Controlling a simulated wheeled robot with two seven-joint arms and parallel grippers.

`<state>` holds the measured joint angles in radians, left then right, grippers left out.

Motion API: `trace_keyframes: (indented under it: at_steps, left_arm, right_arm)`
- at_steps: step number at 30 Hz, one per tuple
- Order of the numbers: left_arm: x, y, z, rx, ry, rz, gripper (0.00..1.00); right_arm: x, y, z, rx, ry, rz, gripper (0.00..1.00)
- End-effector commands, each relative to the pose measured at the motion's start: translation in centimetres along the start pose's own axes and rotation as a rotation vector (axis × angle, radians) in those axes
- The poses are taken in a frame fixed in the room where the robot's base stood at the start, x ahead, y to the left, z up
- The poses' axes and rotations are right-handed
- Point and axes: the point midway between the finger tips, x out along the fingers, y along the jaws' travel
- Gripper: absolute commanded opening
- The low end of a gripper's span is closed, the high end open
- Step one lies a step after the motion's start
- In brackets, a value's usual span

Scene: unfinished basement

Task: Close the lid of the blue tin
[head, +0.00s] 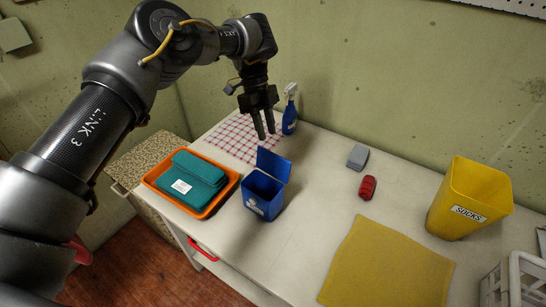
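The blue tin (262,197) stands upright on the white table, left of its middle. Its lid (273,164) is hinged at the back and stands open, tilted up, so the dark inside shows. My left gripper (266,136) points down above and behind the lid. Its two fingers are apart with a narrow gap and nothing between them. It looks clear of the lid, though the exact distance is hard to tell. My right gripper is not in view.
Left of the tin is an orange tray (159,190) with teal cases. Behind are a checked cloth (228,137) and blue spray bottle (290,112). To the right are a grey block (357,157), red object (367,187), yellow mat (385,265), yellow bin (460,205) and white crate (515,280).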

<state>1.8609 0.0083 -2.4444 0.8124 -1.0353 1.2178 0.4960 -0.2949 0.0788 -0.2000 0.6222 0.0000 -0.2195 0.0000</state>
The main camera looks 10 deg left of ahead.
Motion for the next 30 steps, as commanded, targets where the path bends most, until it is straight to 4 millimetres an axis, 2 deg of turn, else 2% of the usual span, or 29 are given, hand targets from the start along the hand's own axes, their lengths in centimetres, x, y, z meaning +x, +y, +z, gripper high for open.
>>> trace_keyframes:
  at_steps: [3,5,15,21,29,30]
  left_arm:
    - [2.0,0.2,-0.1,-0.001,0.006,0.004,0.31]
    - [3.0,0.2,0.0,-0.002,0.006,0.005,0.31]
    - [8.5,0.2,0.1,-0.004,0.003,0.001,0.31]
    - [9.7,0.2,0.1,-0.004,0.003,-0.001,0.31]
    - [9.9,0.2,0.2,-0.004,0.003,-0.002,0.31]
    - [9.9,0.2,0.2,-0.004,0.003,-0.001,0.26]
  right_arm:
    - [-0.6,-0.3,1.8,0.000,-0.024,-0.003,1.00]
    - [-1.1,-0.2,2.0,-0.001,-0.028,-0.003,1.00]
    - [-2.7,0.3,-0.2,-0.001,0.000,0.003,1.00]
    - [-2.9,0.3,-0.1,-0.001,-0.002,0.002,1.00]
    - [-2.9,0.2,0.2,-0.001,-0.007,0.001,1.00]
    - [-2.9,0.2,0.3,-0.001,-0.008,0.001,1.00]
